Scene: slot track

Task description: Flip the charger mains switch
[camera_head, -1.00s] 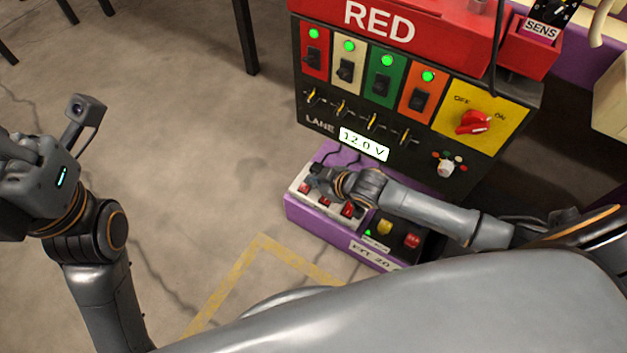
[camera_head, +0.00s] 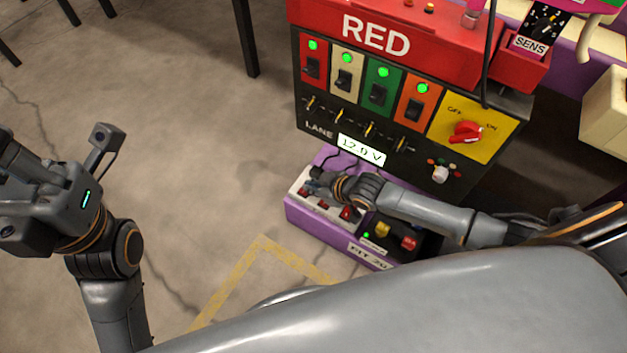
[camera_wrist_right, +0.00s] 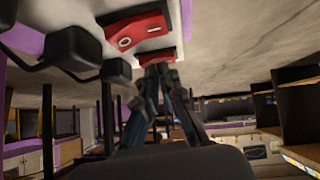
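A white socket strip (camera_head: 299,186) with several red rocker switches sits on the low purple base (camera_head: 300,220), below the black control box. One red rocker (camera_head: 346,213) shows at the strip's near end. My right gripper (camera_head: 314,184) is over the strip's left part and hides some of it. In the right wrist view, my right gripper's fingertips (camera_wrist_right: 164,72) are close together, with nothing between them. They are right at a red rocker (camera_wrist_right: 155,57), perhaps touching it. Another rocker (camera_wrist_right: 138,29), marked O and I, is beside it. My left gripper (camera_head: 25,195) is far left, its fingers unclear.
The black control box marked RED (camera_head: 376,35) has several lit green lamps, a 12.0 V display (camera_head: 361,150) and a red OFF/ON knob (camera_head: 466,131). Black plugs (camera_wrist_right: 72,47) and cables stand close to my right fingers. Open floor lies to the left.

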